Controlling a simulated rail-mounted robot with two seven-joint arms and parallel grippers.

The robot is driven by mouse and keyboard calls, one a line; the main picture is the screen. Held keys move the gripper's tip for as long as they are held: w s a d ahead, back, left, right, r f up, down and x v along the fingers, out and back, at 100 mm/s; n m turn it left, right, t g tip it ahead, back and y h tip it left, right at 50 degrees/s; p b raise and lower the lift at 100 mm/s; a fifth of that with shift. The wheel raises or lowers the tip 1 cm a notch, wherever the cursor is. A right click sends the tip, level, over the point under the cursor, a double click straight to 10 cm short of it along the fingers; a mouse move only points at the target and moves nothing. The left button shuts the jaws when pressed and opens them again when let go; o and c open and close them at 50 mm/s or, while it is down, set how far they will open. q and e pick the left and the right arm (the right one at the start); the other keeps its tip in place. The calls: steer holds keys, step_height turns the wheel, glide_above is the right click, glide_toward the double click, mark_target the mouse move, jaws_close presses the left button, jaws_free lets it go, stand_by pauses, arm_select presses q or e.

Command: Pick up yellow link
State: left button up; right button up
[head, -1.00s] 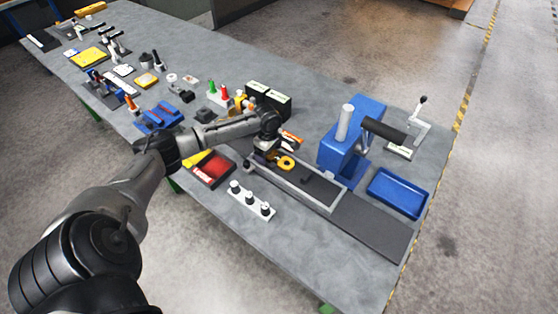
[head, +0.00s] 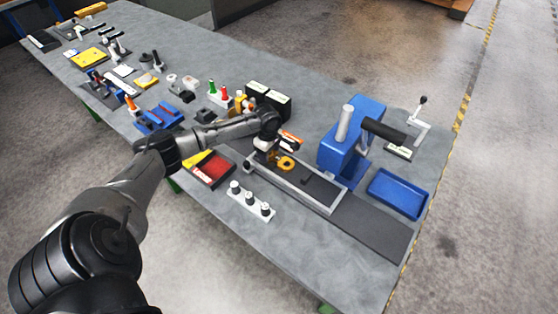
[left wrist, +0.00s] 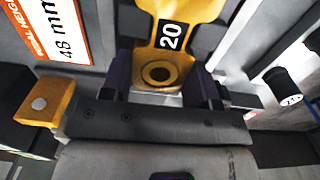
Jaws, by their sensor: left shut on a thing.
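The yellow link (head: 287,163) is a small ring-ended piece at the long grey fixture on the near right part of the bench. In the left wrist view the yellow link (left wrist: 190,12) shows a black "20" label and a round hole in its near end. My left gripper (left wrist: 162,88) has its two dark fingers on either side of that near end and is shut on it. In the head view my left gripper (head: 270,156) is partly hidden by its own wrist. Whether the link is clear of the fixture cannot be told. My right gripper is not in view.
The grey fixture (head: 325,204) extends toward a dark mat (head: 370,228). A blue press (head: 350,140) and a blue tray (head: 398,193) stand to the right. A white strip with knobs (head: 250,201) and a red tray (head: 209,170) lie nearby. A "48 mm" label (left wrist: 60,30) is close to the gripper.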

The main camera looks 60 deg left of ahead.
arm_select(q)
step_height(320, 180, up, 10)
steer(key=p, duration=0.1)
stand_by(0.6)
